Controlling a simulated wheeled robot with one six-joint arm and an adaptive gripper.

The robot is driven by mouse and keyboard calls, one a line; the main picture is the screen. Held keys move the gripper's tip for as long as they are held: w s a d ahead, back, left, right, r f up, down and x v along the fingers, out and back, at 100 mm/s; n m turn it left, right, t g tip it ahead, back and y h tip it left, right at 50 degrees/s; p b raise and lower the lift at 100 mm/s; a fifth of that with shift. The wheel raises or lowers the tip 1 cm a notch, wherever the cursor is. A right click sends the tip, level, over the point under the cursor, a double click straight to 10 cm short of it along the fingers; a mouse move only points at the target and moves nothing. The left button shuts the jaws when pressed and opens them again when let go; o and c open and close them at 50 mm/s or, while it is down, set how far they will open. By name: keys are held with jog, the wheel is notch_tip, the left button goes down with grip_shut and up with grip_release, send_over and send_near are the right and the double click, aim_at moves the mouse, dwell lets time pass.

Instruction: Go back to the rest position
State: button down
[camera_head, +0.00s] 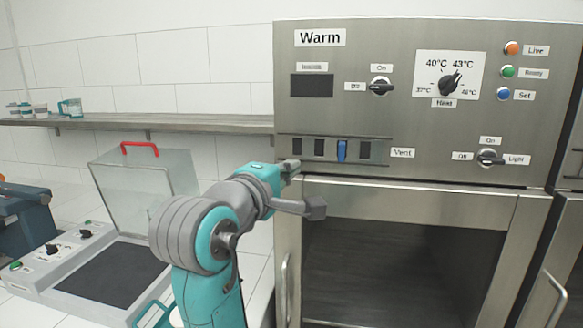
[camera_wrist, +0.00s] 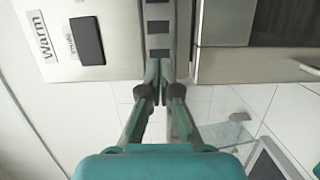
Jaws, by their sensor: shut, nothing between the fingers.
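My gripper (camera_head: 290,167) is at the lower left corner of the vent panel (camera_head: 375,170) on the steel warmer. Its fingertips also show in the wrist view (camera_wrist: 160,72), shut together with nothing between them. They lie close to the dark vent slots, and I cannot tell whether they touch the panel. The blue vent slider (camera_head: 342,151) sits in the third slot from the left in the head view, to the right of my gripper.
The warmer front (camera_head: 300,135) carries knobs and buttons, with a dark-windowed door (camera_head: 400,265) below. A device with a raised clear lid (camera_head: 145,190) and red handle stands left. A shelf (camera_head: 200,123) with cups runs along the tiled wall.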

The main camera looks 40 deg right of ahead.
dwell(0.4)
jog(key=w+a+f+n+t+y, duration=0.2)
jog(key=f+t, duration=0.1)
jog(key=f, duration=0.7)
jog(key=w+a+f+n+t+y, duration=0.2)
jog(key=f+n+t, duration=0.15)
jog(key=f, duration=0.65)
jog(key=s+a+f+t+y, duration=0.1)
jog(key=s+a+f+y, duration=0.25)
jog(key=f, duration=0.55)
jog(key=s+a+f+t+y, duration=0.1)
jog(key=s+a+f+y, duration=0.15)
jog(key=s+f, duration=0.45)
jog(key=s+a+f+m+y, duration=0.2)
jog(key=s+f+y, duration=0.1)
jog(key=s+f, duration=0.35)
jog(key=s+a+f+m+y, duration=0.1)
jog(key=s+a+f+y, duration=0.2)
jog(key=s+f, duration=0.3)
jog(key=s+r+m+g, duration=0.1)
jog(key=s+m, duration=0.6)
jog(key=s, duration=1.1)
jog(key=shift+s+a+r, duration=0.2)
jog(key=shift+a+r, duration=0.15)
jog(key=shift+r, duration=0.25)
